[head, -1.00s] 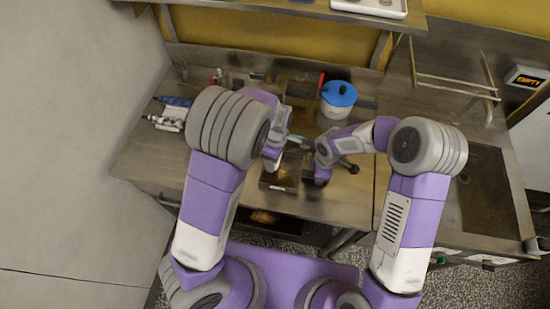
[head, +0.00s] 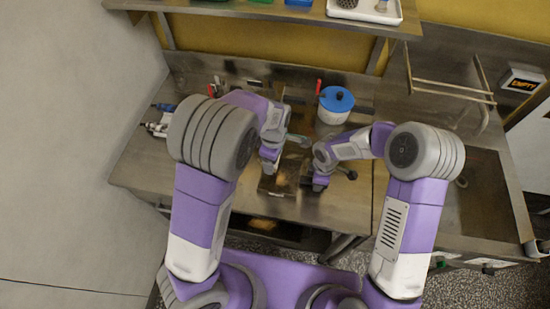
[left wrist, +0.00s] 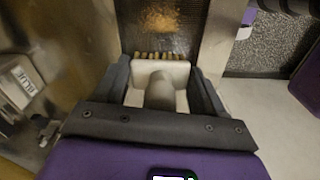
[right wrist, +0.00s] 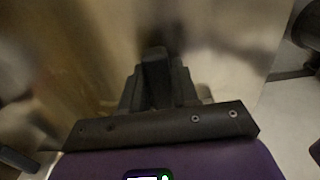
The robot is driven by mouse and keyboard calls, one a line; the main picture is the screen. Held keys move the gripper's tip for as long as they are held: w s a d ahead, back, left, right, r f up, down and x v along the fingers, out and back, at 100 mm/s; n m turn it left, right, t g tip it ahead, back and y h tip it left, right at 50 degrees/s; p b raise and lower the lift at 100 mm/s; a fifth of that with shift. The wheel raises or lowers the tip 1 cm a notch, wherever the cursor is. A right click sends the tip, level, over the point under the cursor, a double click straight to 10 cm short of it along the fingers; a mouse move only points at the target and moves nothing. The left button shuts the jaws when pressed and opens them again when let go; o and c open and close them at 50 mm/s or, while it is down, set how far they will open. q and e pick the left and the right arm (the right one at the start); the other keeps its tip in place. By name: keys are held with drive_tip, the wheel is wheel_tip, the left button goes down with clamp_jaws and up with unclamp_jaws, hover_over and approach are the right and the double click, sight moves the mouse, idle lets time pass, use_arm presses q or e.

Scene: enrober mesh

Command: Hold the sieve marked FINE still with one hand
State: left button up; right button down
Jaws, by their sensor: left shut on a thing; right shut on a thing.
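A dark, framed mesh (left wrist: 160,22) with orange-brown crumbs shows in the left wrist view. A dark rectangular frame (head: 278,188) lies on the bench between my grippers in the head view. I cannot read FINE on it. My left gripper (head: 268,168) is shut on the pale handle of a brush (left wrist: 160,75). Its bristles point at the near end of the mesh; I cannot tell whether they touch. My right gripper (head: 319,187), right of the frame, is shut on a dark grip-like piece (right wrist: 155,68). Whether that belongs to the sieve is unclear.
A white pot with a blue lid (head: 336,104) stands behind my right gripper. Small white and blue items (head: 158,127) lie at the bench's left. A shelf (head: 270,15) overhangs the back.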

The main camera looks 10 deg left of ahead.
use_arm(q)
drive_tip(key=shift+f, duration=4.05)
drive_tip(key=shift+f, duration=0.4)
drive_tip(key=shift+d, duration=0.1)
